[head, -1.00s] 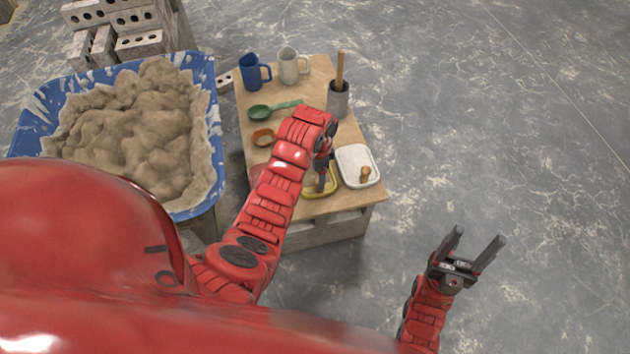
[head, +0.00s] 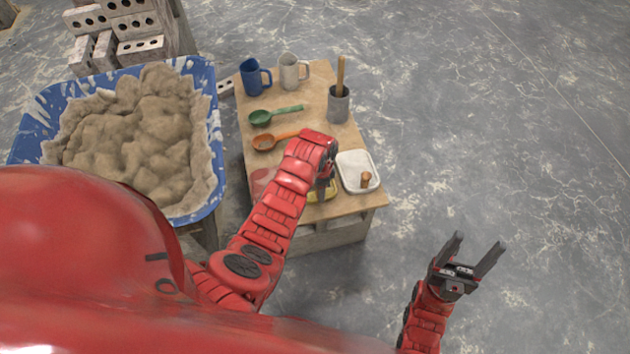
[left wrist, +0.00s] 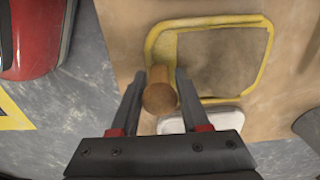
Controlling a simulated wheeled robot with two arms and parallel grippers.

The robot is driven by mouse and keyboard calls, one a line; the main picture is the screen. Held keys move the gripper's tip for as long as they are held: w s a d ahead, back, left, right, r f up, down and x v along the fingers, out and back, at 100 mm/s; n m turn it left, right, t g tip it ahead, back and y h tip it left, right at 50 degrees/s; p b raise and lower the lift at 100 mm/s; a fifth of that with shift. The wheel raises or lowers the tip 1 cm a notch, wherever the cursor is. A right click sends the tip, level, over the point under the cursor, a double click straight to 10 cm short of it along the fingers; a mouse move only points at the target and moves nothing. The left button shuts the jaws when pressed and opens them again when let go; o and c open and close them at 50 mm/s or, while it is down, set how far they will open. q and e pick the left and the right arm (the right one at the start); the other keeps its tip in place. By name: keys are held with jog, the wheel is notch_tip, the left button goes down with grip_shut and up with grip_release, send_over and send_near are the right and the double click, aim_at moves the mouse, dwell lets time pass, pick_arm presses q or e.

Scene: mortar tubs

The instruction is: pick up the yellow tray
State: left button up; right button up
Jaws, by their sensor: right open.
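The yellow tray (head: 322,191) lies near the front edge of the low wooden table, partly hidden by my left gripper. In the left wrist view its yellow rim (left wrist: 217,21) frames a brownish bottom. A wooden knob (left wrist: 160,98) stands at its lower left corner there. My left gripper (left wrist: 160,72) has one finger on each side of this knob; whether they press on it I cannot tell. In the head view the left gripper (head: 325,178) is mostly hidden behind its wrist. My right gripper (head: 481,243) is open and empty over the floor at the right.
A white tray (head: 352,160) with a wooden knob is close beside the yellow tray. An orange spoon (head: 264,142), green spoon (head: 261,117), grey pot (head: 339,106) and two mugs (head: 252,77) share the table. A blue mortar tub (head: 213,125) stands left.

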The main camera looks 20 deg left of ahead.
pick_arm(q)
grip_shut()
dwell(1.0)
